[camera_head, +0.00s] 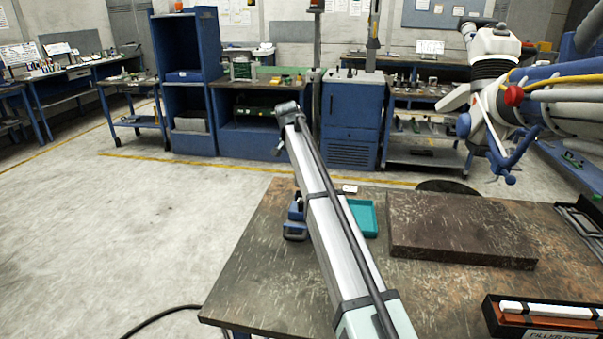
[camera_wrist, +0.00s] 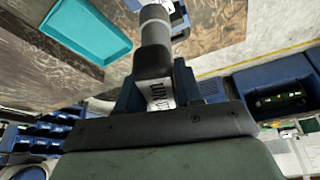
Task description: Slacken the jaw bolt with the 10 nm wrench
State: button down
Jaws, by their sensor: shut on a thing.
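My gripper (camera_wrist: 157,88) is in the lower middle of the wrist view, shut on the wrench (camera_wrist: 155,45). The wrench has a grey rounded shaft pointing up the picture and a white label with dark lettering, only partly readable. In the head view my arm reaches from the bottom edge up across the table; its far end is too small to make out the jaws or the wrench. A blue fixture (camera_head: 294,222) stands on the table, partly hidden by my arm. I cannot make out the jaw bolt in either view.
A teal tray (camera_head: 366,218) lies on the worn table (camera_head: 262,262), beside a brown slab (camera_head: 460,230). A white and blue jointed arm (camera_head: 493,70) hangs at the right. A black case (camera_head: 545,315) is at the front right. Blue cabinets (camera_head: 350,120) stand beyond open floor.

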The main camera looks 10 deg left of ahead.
jog(key=m, duration=0.1)
jog(key=m+h, duration=0.1)
jog(key=shift+w+d+r+m, duration=0.2)
jog(key=shift+d+m, duration=0.15)
jog(key=shift+m, duration=0.05)
jog(key=m, duration=0.1)
jog(key=m+g, duration=0.1)
jog(key=m+h, duration=0.1)
jog(key=shift+s+d+m, duration=0.3)
jog(key=shift+s+d, duration=0.1)
jog(key=shift+f, duration=0.15)
jog(key=shift+f, duration=2.45)
jog(key=shift+f, duration=1.55)
jog(key=shift+a+n+t+y, duration=0.15)
jog(key=shift+n+y, duration=0.15)
jog(key=shift+n, duration=0.7)
jog(key=shift+n+t+y, duration=0.15)
jog(key=shift+n+y, duration=0.15)
jog(key=shift+n, duration=0.7)
